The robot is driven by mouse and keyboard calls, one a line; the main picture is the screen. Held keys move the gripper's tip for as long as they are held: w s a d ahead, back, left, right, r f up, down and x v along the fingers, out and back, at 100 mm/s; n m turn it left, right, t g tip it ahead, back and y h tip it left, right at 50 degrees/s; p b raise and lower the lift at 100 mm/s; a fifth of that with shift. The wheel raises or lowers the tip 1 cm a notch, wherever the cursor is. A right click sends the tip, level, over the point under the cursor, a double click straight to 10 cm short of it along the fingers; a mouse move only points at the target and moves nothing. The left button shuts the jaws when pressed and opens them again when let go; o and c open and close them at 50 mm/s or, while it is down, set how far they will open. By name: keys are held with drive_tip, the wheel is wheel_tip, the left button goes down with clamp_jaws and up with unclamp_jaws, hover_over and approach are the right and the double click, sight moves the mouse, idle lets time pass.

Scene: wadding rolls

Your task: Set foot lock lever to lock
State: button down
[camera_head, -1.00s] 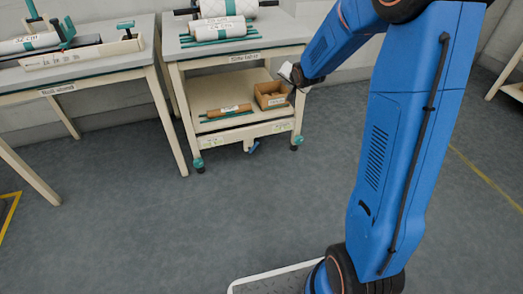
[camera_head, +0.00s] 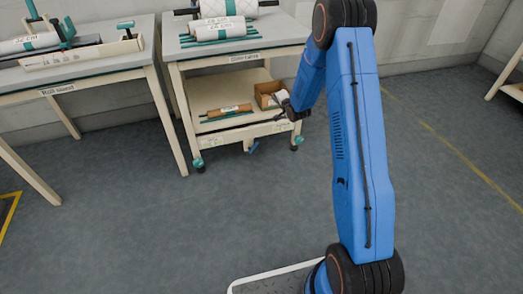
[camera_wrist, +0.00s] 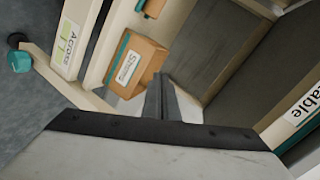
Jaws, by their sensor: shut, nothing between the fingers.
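The foot lock lever (camera_head: 254,147) is a small blue piece under the front lower rail of the cart (camera_head: 222,134), between the two front casters in the head view. I cannot tell its setting at this size. My gripper (camera_head: 279,118) is shut and empty, in front of the right part of the cart's lower shelf, above and right of the lever. In the wrist view, its closed fingers (camera_wrist: 164,88) point toward the lower shelf area near a cardboard box (camera_wrist: 135,63). The lever cannot be made out in the wrist view.
The cart's top (camera_head: 230,56) holds white rolls. A teal caster (camera_wrist: 19,61) shows in the wrist view. A table (camera_head: 92,68) stands left; the floor in front is clear.

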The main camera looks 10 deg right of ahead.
wheel_tip(320, 180, down, 21)
drive_tip(key=w+m+t+y, duration=0.1)
drive_tip(key=m+t+y, duration=0.1)
drive_tip(key=m, duration=0.2)
drive_tip(key=s+f+m+t+y, duration=0.1)
drive_tip(key=s+f+m, duration=0.1)
drive_tip(key=s+f, duration=0.3)
drive_tip(key=s+a+f+m+t+y, duration=0.1)
drive_tip(key=s+f, duration=0.4)
drive_tip(key=f, duration=0.7)
drive_tip(key=shift+a+f+m+t, duration=0.2)
drive_tip(key=shift+f+m+t, duration=0.25)
drive_tip(key=shift+m, duration=0.75)
drive_tip(key=shift+w, duration=0.15)
drive_tip(key=w+a+r, duration=0.3)
drive_tip(key=w+a, duration=0.2)
drive_tip(key=w, duration=0.4)
drive_tip(key=shift+a+r, duration=0.4)
